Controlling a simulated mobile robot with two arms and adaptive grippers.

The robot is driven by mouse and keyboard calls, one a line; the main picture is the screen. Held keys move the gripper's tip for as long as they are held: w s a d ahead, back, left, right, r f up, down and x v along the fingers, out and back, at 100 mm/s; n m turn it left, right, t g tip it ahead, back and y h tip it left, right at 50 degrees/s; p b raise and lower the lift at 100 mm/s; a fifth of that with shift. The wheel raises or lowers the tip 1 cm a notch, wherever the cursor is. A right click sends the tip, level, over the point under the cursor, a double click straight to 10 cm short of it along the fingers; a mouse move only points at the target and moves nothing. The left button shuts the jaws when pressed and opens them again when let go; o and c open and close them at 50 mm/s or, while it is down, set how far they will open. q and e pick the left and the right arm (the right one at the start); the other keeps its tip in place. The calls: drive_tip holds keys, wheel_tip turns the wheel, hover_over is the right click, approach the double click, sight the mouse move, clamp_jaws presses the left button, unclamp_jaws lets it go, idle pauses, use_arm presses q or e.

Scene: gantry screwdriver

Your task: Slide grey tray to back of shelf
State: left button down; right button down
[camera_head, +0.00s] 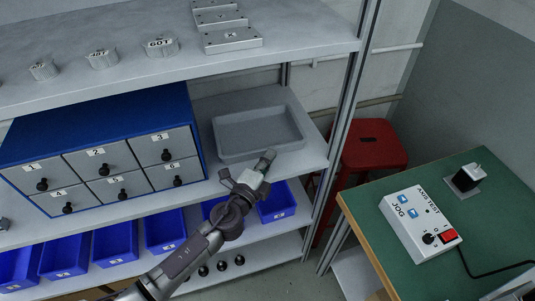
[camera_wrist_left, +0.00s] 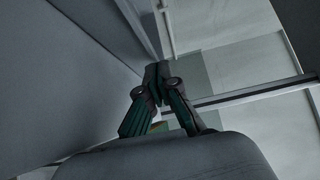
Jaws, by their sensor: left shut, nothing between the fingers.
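The grey tray (camera_head: 258,131) is a shallow, empty rectangular tray on the middle shelf (camera_head: 205,104), right of the blue drawer cabinet. Some shelf surface shows behind it. My left gripper (camera_head: 267,160) is at the tray's front side, close to its front wall, with its arm reaching up from below. Its fingers are shut with nothing between them; they also show together in the left wrist view (camera_wrist_left: 157,76). I cannot tell whether the fingertips touch the tray. My right gripper is not in view.
The blue cabinet (camera_head: 100,120) with numbered drawers stands left of the tray. A metal shelf post (camera_head: 346,120) rises on the right. Blue bins (camera_head: 115,243) sit below. A red stool (camera_head: 372,146) and a green table (camera_head: 380,235) with a control box (camera_head: 420,219) are right.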

sight(260, 140)
use_arm(q)
drive_tip(key=shift+w+a, duration=0.15)
drive_tip(key=shift+w, duration=0.25)
drive_tip(key=shift+w, duration=0.1)
drive_tip(key=w, duration=0.1)
drive_tip(key=w+a+b, duration=0.1)
drive_tip(key=w, duration=0.1)
drive_tip(key=w+a+b, duration=0.1)
drive_tip(key=w, duration=0.1)
drive_tip(key=shift+w+f, duration=0.1)
drive_tip(key=shift+w, duration=0.5)
drive_tip(key=shift+s, duration=0.1)
